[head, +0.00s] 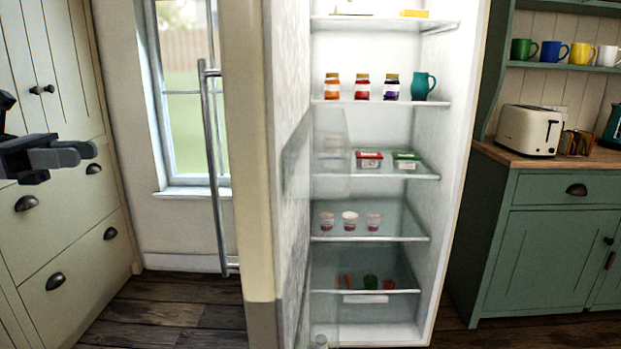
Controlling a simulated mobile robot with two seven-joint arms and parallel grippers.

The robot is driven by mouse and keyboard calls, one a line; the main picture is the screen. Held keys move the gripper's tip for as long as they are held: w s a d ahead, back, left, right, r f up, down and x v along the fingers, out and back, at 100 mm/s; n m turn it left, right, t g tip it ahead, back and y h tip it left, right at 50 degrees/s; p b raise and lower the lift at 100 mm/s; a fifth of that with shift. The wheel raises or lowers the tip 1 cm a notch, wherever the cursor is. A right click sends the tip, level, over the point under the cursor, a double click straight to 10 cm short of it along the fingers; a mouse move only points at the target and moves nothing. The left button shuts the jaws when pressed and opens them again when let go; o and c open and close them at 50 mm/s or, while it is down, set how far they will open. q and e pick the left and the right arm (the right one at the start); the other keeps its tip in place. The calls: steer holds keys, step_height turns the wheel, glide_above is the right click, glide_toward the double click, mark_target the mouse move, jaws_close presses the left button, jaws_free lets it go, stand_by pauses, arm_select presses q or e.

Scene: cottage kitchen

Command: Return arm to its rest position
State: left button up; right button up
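My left gripper (72,153) shows at the left edge of the head view, in front of the cream cabinet. Its grey fingers point right and overlap from this side, so I cannot tell whether they are open or shut. No object shows at its fingertips. It is apart from the fridge door (250,150), with the window and wall seen between them. My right gripper is not in view.
The fridge door stands open, its long handle (212,170) facing left. Fridge shelves (395,239) hold jars, a teal jug (423,86), tubs and cups. A cream cabinet (75,215) is left; a green cabinet (545,245) with a toaster (528,131) is right. Wooden floor (165,312) is clear.

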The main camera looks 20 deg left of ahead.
arm_select(q)
steer(key=w+d+f+n+t+h, duration=0.2)
steer(key=w+d+f+n+t, duration=0.2)
steer(key=w+d+f+n, duration=0.7)
steer(key=s+d+f+n+t+y, duration=0.25)
steer(key=f+n+y, duration=0.35)
steer(key=f+n, duration=0.4)
steer(key=s+d+f+n+t+y, duration=0.1)
steer(key=f+n+t+y, duration=0.5)
steer(key=f, duration=0.5)
steer(key=s+d+f+n+g+y, duration=0.2)
steer(key=s+f+n+g+y, duration=0.55)
steer(key=s+f+n, duration=0.8)
steer(key=s+d+f+n+h, duration=0.1)
steer(key=s+d+n, duration=0.15)
steer(key=d, duration=0.55)
steer(key=s+d+f+n+h, duration=0.1)
steer(key=d+f+n+h, duration=0.15)
steer(key=d, duration=0.45)
step_height(320, 180, up, 10)
steer(key=a+y+p, duration=0.1)
steer(key=p, duration=1.1)
steer(key=shift+s+a, duration=0.15)
steer(key=shift+s, duration=0.1)
